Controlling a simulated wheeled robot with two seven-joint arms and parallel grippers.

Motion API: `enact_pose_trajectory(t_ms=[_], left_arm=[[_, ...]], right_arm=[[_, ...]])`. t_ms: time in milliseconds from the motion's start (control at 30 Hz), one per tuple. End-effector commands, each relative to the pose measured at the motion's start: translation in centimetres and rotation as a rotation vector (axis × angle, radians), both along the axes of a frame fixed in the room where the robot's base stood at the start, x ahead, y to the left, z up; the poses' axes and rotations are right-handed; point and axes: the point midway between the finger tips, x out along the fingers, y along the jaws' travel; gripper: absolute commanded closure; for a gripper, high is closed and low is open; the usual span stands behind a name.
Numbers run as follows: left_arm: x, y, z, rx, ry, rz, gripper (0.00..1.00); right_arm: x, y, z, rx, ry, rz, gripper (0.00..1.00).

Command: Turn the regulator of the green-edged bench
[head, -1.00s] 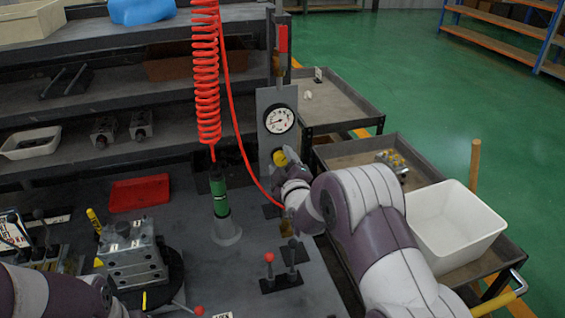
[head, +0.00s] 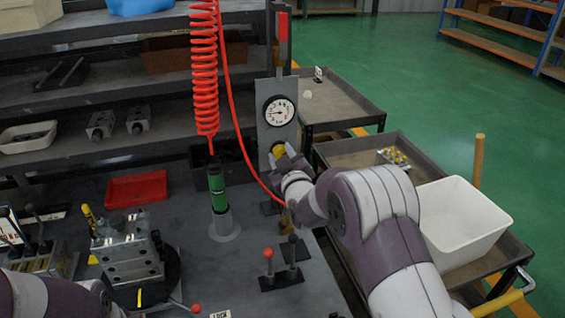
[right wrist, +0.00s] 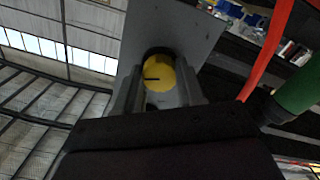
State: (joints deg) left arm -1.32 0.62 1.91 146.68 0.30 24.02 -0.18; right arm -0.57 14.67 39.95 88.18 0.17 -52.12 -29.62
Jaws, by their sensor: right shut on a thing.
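The regulator knob (head: 278,151) is yellow and sits on a grey upright panel (head: 270,122) below a round white pressure gauge (head: 279,111). In the right wrist view the knob (right wrist: 159,73) shows a dark pointer line, between the two fingers. My right gripper (head: 285,160) is shut on the knob, its fingers on either side of it. No green edge shows clearly on this bench. My left arm (head: 50,297) shows at the lower left; its gripper is not in view.
A red coiled hose (head: 204,75) hangs beside the panel, above a green tool (head: 217,190) in a holder. Two levers (head: 268,268) stand in front. A valve block (head: 130,255) sits at the left. A white bin (head: 458,220) stands on a cart at the right.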

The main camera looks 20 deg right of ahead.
Motion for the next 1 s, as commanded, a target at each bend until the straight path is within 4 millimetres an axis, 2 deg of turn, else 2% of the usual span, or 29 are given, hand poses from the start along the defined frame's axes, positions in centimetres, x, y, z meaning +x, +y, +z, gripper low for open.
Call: enact_pose_trajectory(t_ms=[33,200,500,1000], left_arm=[[0.0,0.0,-0.7,0.0,0.0,0.0,0.57],[0.0,0.0,-1.6,0.0,0.0,0.0,0.57],[0.0,0.0,-2.6,0.0,0.0,0.0,0.57],[0.0,0.0,-2.8,0.0,0.0,0.0,0.57]], right_arm=[[0.0,0.0,-0.3,0.034,0.001,0.0,0.92],[0.0,0.0,-0.3,0.159,0.005,0.001,0.92],[0.0,0.0,-0.1,0.307,0.01,0.0,0.92],[0.0,0.0,0.1,0.359,0.012,0.0,0.92]])
